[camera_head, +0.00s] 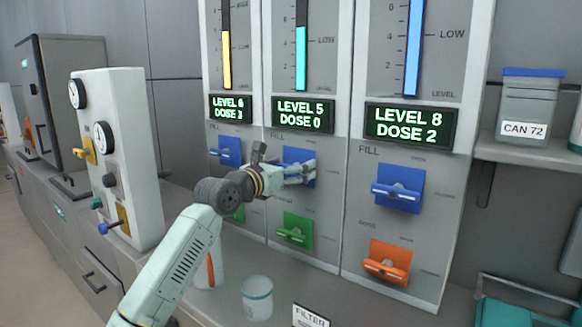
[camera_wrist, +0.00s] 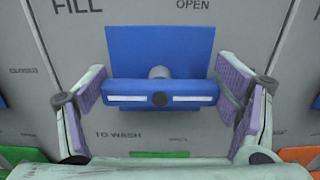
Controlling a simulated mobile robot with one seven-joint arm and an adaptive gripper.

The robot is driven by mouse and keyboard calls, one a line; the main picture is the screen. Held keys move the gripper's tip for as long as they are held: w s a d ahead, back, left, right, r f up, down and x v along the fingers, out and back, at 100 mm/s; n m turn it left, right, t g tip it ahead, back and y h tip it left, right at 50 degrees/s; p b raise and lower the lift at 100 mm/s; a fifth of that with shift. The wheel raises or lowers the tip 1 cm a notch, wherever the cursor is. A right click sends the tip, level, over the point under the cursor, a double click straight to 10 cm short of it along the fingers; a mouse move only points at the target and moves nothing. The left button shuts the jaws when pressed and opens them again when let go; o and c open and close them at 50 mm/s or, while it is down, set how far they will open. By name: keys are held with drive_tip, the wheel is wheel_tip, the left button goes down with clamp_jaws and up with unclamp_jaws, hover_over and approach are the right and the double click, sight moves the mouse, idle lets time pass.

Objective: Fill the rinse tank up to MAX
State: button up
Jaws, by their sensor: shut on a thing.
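My gripper (camera_head: 304,173) is at the blue FILL handle (camera_wrist: 128,92) of the middle panel. In the wrist view, my gripper (camera_wrist: 163,89) has its pads at the two ends of the handle's bar and is shut on it. The bar lies level in the picture, with a blue plate (camera_wrist: 190,45) behind it. The middle display (camera_head: 302,115) reads LEVEL 5, DOSE 0. The teal column of the middle gauge (camera_head: 301,60) reaches about the upper part, above the LOW mark. No MAX mark shows in view, and I see no rinse label.
The left display (camera_head: 231,108) reads LEVEL 6, DOSE 3, and the right display (camera_head: 409,126) LEVEL 8, DOSE 2. A green handle (camera_head: 295,232) sits below my gripper. A white cup (camera_head: 257,299) stands on the counter. A can (camera_head: 530,105) stands on the right shelf.

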drive_tip(key=shift+n, duration=0.4)
drive_tip(key=n+b, duration=0.1)
drive_tip(key=n, duration=0.3)
drive_tip(key=shift+w+a+f+n+b, duration=0.1)
drive_tip(key=shift+w+a+n+b, duration=0.05)
drive_tip(key=shift+n+b, duration=0.2)
drive_tip(key=n, duration=0.5)
drive_tip(key=shift+w+a+f+b, duration=0.1)
drive_tip(key=shift+a+b, duration=0.05)
drive_tip(key=shift+b, duration=0.15)
drive_tip(key=shift+n, duration=0.25)
drive_tip(key=o, duration=1.1)
drive_tip(key=v, duration=1.2)
